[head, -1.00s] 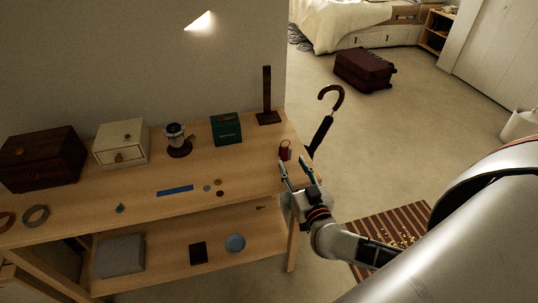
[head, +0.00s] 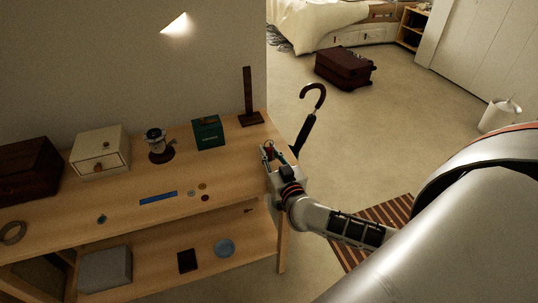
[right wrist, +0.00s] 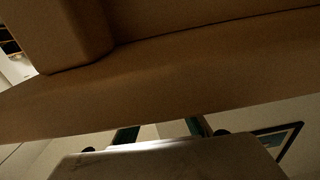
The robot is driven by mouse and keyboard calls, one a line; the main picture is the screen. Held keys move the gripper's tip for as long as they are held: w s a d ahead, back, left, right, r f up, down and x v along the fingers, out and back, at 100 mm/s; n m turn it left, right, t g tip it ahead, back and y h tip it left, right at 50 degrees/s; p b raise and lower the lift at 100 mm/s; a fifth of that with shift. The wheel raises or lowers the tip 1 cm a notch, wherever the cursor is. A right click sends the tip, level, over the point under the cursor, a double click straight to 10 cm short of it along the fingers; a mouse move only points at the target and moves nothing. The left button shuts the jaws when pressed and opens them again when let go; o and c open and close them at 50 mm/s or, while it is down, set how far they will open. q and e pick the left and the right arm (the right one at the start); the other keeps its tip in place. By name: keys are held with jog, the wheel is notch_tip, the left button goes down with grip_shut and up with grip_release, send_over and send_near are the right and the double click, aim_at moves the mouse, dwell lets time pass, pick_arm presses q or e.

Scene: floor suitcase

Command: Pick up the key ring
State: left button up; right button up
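A small red item (head: 268,148), which looks like the key ring, is at the right end of the wooden table top (head: 232,180) in the head view. My right gripper (head: 269,155) is right at it, with its fingers around or just beside the red item. In the right wrist view a large brown surface (right wrist: 170,80) lies very close and covers the fingertips; I cannot tell what it is. The finger bases stand apart there. Whether the fingers touch the red item is hidden. My left gripper is not in view.
A green box (head: 208,133), a dark wooden stand (head: 249,110) and small discs (head: 203,186) share the table top. An umbrella (head: 306,130) stands just past the table's right end. A suitcase (head: 344,69) lies on open floor behind.

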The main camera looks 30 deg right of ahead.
grip_shut()
jog(key=shift+r, duration=0.1)
